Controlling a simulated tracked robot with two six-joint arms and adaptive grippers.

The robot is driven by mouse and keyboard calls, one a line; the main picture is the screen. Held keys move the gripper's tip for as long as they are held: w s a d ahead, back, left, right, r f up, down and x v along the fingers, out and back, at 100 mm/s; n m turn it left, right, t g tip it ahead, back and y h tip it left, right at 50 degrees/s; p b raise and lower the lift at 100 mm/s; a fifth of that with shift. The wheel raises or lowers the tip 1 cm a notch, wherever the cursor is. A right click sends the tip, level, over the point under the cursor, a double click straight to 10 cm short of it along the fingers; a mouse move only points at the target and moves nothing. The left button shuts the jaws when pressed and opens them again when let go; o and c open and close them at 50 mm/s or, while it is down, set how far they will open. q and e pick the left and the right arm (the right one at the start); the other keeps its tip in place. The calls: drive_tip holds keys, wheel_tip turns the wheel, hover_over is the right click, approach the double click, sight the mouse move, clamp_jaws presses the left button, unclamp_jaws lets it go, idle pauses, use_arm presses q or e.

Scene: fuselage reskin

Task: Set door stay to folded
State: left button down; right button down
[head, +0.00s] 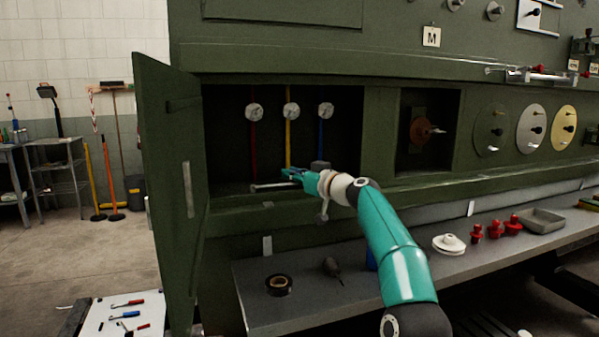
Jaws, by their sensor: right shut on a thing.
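The door stay (272,187) shows as a thin grey rod near the sill of the open bay, lying about level. Its left end is free of the door. My right gripper (292,176) reaches into the bay from the right and is shut on the stay near its right end. The fingers and wrist hide that part of the rod. The green door (172,190) hangs wide open on the left of the bay. My left gripper is not in view.
Several gauges hang on coloured lines inside the bay, including one gauge (291,110) on a yellow line. Below, a grey shelf (330,306) holds a tape roll (279,285), red fittings and a grey tray (542,220). A tool cart (115,318) stands at lower left.

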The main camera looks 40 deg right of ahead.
drive_tip(key=shift+d, duration=0.1)
drive_tip(key=c, duration=1.1)
unclamp_jaws()
drive_tip(key=shift+s, duration=0.1)
drive_tip(key=shift+s, duration=0.7)
drive_tip(key=s, duration=1)
drive_tip(key=shift+s+d, duration=0.15)
drive_tip(key=shift+s, duration=0.05)
